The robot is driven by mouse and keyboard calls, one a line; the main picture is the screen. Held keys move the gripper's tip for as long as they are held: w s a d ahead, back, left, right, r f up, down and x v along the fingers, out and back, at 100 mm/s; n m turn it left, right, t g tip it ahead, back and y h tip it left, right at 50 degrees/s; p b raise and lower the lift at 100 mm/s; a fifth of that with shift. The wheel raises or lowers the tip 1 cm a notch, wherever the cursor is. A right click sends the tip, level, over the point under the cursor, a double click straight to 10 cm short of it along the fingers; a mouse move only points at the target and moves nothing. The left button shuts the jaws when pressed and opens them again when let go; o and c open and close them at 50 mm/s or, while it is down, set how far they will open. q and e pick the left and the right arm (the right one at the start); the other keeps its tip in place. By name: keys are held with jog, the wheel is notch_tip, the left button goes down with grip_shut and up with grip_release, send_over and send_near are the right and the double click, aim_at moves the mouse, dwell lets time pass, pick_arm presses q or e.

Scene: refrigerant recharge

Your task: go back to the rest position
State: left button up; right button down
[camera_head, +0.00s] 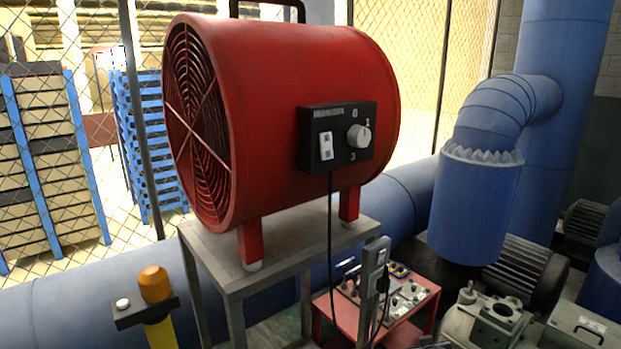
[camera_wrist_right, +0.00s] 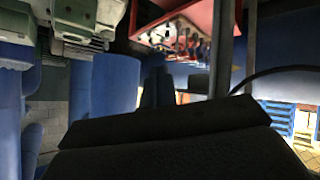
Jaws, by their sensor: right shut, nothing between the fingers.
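Neither of my grippers shows in the head view. In the right wrist view, which is upside down, a broad black part of my right gripper (camera_wrist_right: 165,122) fills the bottom of the picture. It is shut and holds nothing. My left gripper is in no frame. The red drum-shaped fan (camera_head: 290,110) stands upright on a grey metal stand (camera_head: 285,262) in the head view, with a black control box (camera_head: 338,137) with a switch and a knob on its side.
A red cart (camera_head: 345,310) with valves and fittings stands below the fan; it also shows in the right wrist view (camera_wrist_right: 170,22). Blue pipes (camera_head: 480,190) and pumps (camera_head: 500,315) crowd the right. A yellow post with an orange lamp (camera_head: 154,285) stands front left. A mesh fence lies behind.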

jog(key=s+a+f+g+y, duration=0.1)
jog(key=s+a, duration=0.4)
jog(key=s, duration=0.9)
jog(key=s+a+f+g+y, duration=0.1)
jog(key=s+a+f+g, duration=0.3)
jog(key=s, duration=1)
jog(key=s+a+f+g+y, duration=0.1)
jog(key=s+a+f+g, duration=0.2)
jog(key=s, duration=1.1)
jog(key=a, duration=0.3)
jog(key=shift+f+n+g+y, duration=0.25)
jog(key=shift+n+g+y, duration=0.05)
jog(key=shift+n+g, duration=0.1)
jog(key=shift+w+d+r, duration=0.1)
jog(key=shift+w, duration=0.05)
